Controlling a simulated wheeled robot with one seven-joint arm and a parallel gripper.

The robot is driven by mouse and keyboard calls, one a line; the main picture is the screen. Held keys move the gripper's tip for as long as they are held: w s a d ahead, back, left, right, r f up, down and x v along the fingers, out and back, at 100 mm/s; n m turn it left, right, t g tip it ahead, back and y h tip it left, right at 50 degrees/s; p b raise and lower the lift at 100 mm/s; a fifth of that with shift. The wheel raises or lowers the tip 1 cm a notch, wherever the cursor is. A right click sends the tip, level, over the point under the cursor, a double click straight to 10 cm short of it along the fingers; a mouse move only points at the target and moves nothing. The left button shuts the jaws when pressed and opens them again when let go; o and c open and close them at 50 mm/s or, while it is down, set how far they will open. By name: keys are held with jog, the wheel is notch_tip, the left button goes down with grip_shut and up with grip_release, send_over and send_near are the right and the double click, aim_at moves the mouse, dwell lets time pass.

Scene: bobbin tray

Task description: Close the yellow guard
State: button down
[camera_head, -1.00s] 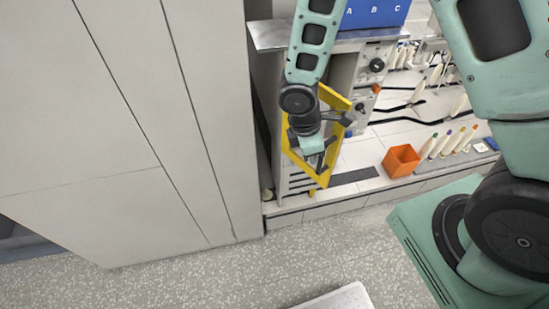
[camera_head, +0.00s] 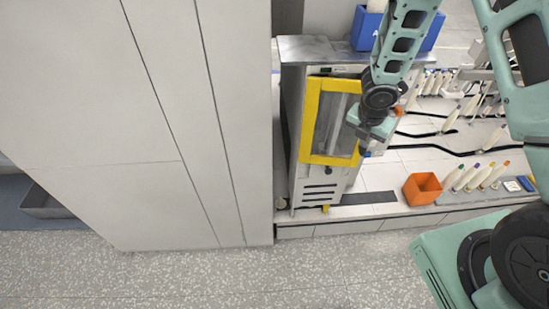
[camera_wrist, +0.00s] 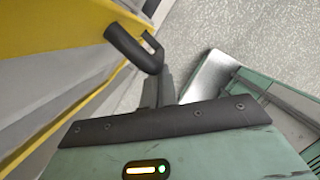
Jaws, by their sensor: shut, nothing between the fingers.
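The yellow guard (camera_head: 312,122) is a yellow frame around a grey see-through panel. It lies across the front of the grey machine (camera_head: 290,95), close to its face; I cannot tell if it sits fully flush. My gripper (camera_head: 366,150) is at the guard's right edge, shut with nothing in it. In the wrist view the shut fingers (camera_wrist: 158,88) are beside the guard's black handle (camera_wrist: 132,46), near or touching it; the yellow frame (camera_wrist: 60,28) fills the left. My wrist hides part of the guard's right edge and the machine behind.
A tall pale cabinet (camera_head: 180,110) stands left of the machine. An orange bin (camera_head: 421,189) and several bobbins (camera_head: 480,177) are on the bench to the right. A blue bin (camera_head: 366,28) is on top of the machine. The speckled floor (camera_head: 200,270) in front is clear.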

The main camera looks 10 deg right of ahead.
jog(key=shift+w+d+n+p, duration=0.4)
jog(key=shift+w+d+n, duration=0.2)
jog(key=shift+w, duration=0.2)
jog(key=shift+w+d+n+p, duration=0.35)
jog(key=shift+w+d+n, duration=0.1)
jog(key=shift+w+n, duration=0.25)
jog(key=shift+w, duration=0.15)
